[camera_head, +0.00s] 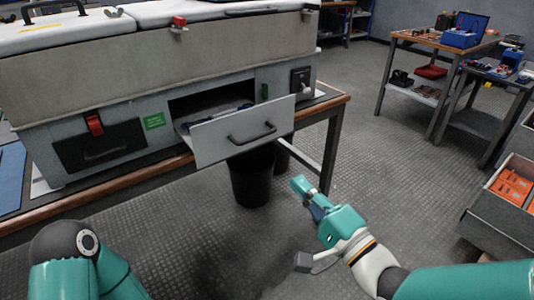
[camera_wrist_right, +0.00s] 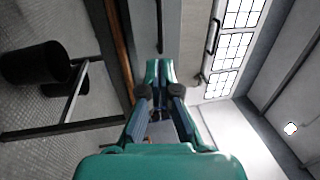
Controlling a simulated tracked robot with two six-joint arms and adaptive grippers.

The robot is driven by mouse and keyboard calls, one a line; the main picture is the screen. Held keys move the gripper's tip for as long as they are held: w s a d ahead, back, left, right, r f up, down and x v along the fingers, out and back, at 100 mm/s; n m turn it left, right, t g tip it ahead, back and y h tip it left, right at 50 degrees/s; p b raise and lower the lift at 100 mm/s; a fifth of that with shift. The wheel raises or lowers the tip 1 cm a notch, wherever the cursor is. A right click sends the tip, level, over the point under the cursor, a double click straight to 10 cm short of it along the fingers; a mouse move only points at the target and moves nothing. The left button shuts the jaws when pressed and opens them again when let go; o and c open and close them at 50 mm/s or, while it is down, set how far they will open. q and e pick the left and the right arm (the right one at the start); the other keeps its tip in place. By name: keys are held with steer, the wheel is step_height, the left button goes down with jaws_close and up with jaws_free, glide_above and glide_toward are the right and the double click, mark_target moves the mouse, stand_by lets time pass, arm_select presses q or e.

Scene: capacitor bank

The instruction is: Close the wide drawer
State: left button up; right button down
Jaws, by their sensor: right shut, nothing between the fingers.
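The wide drawer (camera_head: 239,132) is pulled out of the light grey cabinet in the head view. Its front is a pale panel with a dark bar handle (camera_head: 252,134), and some dark items show inside. My right gripper (camera_head: 299,186) is shut and empty. In the picture it is below and right of the drawer front, apart from it. In the right wrist view the closed fingers (camera_wrist_right: 158,68) point toward a grey surface; I cannot tell which part of the cabinet that is. My left arm shows at the lower left, but its gripper is out of view.
The cabinet stands on a wood-edged workbench (camera_head: 335,103). A second, dark drawer front (camera_head: 100,147) with a red latch is at the left. A black bin (camera_head: 250,178) stands below. A box of orange items (camera_head: 509,202) is at the right. Open floor lies between.

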arm_select(q)
steer(key=shift+f+b, duration=0.55)
steer(key=shift+f, duration=0.05)
arm_select(e)
steer(key=x, duration=1.2)
steer(key=shift+w, duration=0.25)
steer(key=shift+a+f, duration=0.1)
steer(key=shift+a, duration=0.05)
